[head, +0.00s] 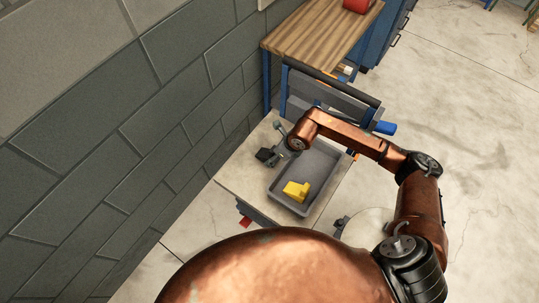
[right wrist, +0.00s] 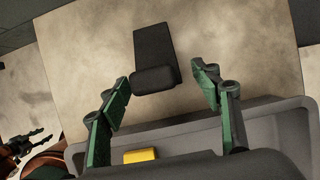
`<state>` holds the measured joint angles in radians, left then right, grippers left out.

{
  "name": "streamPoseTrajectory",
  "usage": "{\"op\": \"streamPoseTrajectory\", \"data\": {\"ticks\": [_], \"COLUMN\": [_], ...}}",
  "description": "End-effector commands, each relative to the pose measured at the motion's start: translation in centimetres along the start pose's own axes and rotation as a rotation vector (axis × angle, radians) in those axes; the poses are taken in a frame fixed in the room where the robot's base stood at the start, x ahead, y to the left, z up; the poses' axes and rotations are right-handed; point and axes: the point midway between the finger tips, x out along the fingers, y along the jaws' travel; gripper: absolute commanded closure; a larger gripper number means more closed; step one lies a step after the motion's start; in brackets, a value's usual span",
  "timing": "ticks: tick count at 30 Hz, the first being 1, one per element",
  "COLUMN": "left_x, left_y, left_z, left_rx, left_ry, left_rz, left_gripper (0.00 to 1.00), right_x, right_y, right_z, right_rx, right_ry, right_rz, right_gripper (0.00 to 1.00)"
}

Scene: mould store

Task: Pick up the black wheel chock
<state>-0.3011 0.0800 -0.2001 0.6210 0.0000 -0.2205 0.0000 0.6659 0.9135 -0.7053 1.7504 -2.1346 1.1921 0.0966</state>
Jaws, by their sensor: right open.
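The black wheel chock (head: 266,155) lies on a pale bench top, left of a grey tray. In the right wrist view the chock (right wrist: 153,58) is a dark wedge-like block with a thicker end facing my gripper. My right gripper (head: 284,134) is over the bench beside it. Its green fingers (right wrist: 160,78) are spread wide, one on each side of the chock's near end, with gaps on both sides. Nothing is held. What looks like my left gripper (right wrist: 32,140) shows small at the left edge of the right wrist view; its jaw state is unclear.
The grey tray (head: 311,158) holds a yellow block (head: 297,191), also in the right wrist view (right wrist: 141,155). A grey block wall (head: 120,120) runs along the left. A wooden-topped bench (head: 320,32) stands behind. The floor at the right is clear.

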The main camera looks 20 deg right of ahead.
Motion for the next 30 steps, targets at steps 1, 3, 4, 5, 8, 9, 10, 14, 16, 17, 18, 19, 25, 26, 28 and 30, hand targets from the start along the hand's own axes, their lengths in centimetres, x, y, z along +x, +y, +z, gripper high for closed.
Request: {"op": "streamPoseTrajectory", "data": {"ticks": [1, 3, 4, 5, 8, 9, 10, 14, 16, 17, 18, 19, 25, 26, 28, 30], "left_x": [0.4, 0.8, 0.9, 0.9, 1.1, 1.0, 1.0, 1.0, 1.0, 1.0, 1.0, 1.0, 1.0, 1.0, 1.0, 1.0], "left_y": [0.0, 0.1, 0.1, 0.1, 0.1, 0.1, 0.1, 0.1, 0.1, 0.1, 0.1, 0.1, 0.1, 0.1, 0.1, 0.1], "left_z": [0.1, 0.3, 0.3, 0.4, 0.4, 0.4, 0.4, 0.4, 0.4, 0.4, 0.4, 0.4, 0.4, 0.4, 0.4, 0.4], "left_rx": [0.0, 0.0, 0.0, 0.0, 0.0, 0.0, 0.0, 0.0, 0.0, 0.0, 0.0, 0.0, 0.0, 0.0, 0.0, 0.0], "left_ry": [-0.002, -0.005, -0.006, -0.006, -0.007, -0.007, -0.007, -0.006, -0.006, -0.006, -0.006, -0.007, -0.007, -0.007, -0.007, -0.007], "left_rz": [0.001, 0.001, 0.001, 0.001, 0.001, 0.001, 0.001, 0.001, 0.001, 0.001, 0.001, 0.001, 0.001, 0.001, 0.001, 0.001], "left_gripper": [0.6, 0.6, 0.6, 0.6, 0.6, 0.6, 0.6, 0.6, 0.6, 0.6, 0.6, 0.6, 0.6, 0.6, 0.6, 0.6], "right_x": [1.1, 2.3, 2.7, 3.1, 3.7, 3.8, 3.7, 3.6, 3.6, 3.6, 3.6, 3.6, 3.6, 3.6, 3.6, 3.6], "right_y": [0.1, 0.2, 0.1, 0.1, 0.1, 0.1, 0.1, 0.1, 0.1, 0.1, 0.1, 0.1, 0.1, 0.1, 0.1, 0.1], "right_z": [0.0, 0.1, 0.1, 0.1, 0.1, 0.2, 0.2, 0.2, 0.2, 0.2, 0.2, 0.2, 0.2, 0.2, 0.2, 0.2], "right_rx": [0.001, 0.0, 0.0, 0.001, -0.001, -0.001, -0.001, -0.001, -0.002, -0.002, -0.001, -0.001, -0.001, -0.001, -0.001, -0.001], "right_ry": [0.002, 0.003, 0.003, 0.004, 0.002, 0.002, 0.002, 0.001, 0.001, 0.001, 0.001, 0.001, 0.001, 0.001, 0.001, 0.001], "right_rz": [0.003, 0.005, 0.004, 0.004, 0.003, 0.002, 0.002, 0.002, 0.002, 0.002, 0.002, 0.002, 0.002, 0.002, 0.002, 0.002], "right_gripper": [0.42, 0.42, 0.42, 0.42, 0.42, 0.42, 0.42, 0.43, 0.48, 0.5, 0.52, 0.54, 0.68, 0.7, 0.75, 0.8]}}
